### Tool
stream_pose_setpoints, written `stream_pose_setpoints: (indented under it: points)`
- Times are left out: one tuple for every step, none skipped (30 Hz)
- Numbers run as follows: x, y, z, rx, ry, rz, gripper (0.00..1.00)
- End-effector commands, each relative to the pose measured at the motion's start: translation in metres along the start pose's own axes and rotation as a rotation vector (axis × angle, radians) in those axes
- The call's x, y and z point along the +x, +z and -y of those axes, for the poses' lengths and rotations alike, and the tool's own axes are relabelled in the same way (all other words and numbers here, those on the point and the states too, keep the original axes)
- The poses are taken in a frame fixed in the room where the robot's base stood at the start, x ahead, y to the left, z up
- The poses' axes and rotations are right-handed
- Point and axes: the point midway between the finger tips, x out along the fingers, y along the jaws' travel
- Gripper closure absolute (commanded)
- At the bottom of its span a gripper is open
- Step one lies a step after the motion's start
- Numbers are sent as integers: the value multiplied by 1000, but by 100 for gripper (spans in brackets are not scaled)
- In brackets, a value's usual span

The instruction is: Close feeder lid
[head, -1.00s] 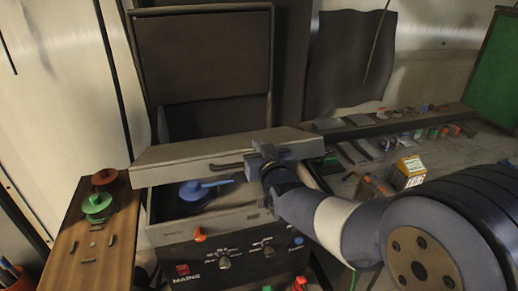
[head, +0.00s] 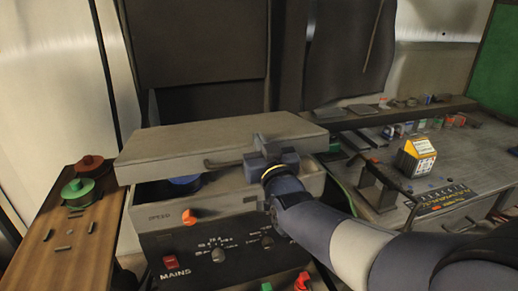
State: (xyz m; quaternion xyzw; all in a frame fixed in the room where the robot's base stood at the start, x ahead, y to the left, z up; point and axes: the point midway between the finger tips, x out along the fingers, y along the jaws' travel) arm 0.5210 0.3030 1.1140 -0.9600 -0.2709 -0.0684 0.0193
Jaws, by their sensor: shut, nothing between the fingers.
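The feeder lid (head: 200,144) is a grey slab, tilted a little over the feeder box (head: 215,209), with a dark gap under its front edge. A dark bar handle (head: 228,163) runs along the lid's front. My gripper (head: 268,158) is shut at the right end of the handle, against the lid's front edge; its fingertips are partly hidden. A blue round part (head: 186,182) shows inside the box through the gap, mostly covered by the lid.
The box front has an orange knob (head: 189,217), a red switch (head: 170,262) and dials. A wooden board (head: 85,222) with red and green spools is at left. A bench (head: 450,172) at right holds a small carton (head: 416,157) and tools.

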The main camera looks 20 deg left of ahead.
Motion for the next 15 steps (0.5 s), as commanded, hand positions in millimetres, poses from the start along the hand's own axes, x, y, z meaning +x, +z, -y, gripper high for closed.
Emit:
stream_pose_setpoints:
  points:
    - [-3,10,0,0,0,-10,100]
    - [-4,12,0,0,0,-15,100]
    - [-5,14,0,0,0,-22,100]
    - [-6,16,0,0,0,-28,100]
    - [-7,17,0,0,0,-34,100]
    - [-8,19,0,0,0,-42,100]
    - [-9,21,0,0,0,-48,100]
    - [-10,22,0,0,0,-54,100]
    - [-11,24,0,0,0,-62,100]
    - [-12,26,0,0,0,-67,100]
    - [-12,28,0,0,0,-73,100]
    - [-14,30,0,0,0,-80,100]
    - [-14,32,0,0,0,-86,100]
    - [-15,34,0,0,0,-91,100]
    - [-16,36,0,0,0,-99,100]
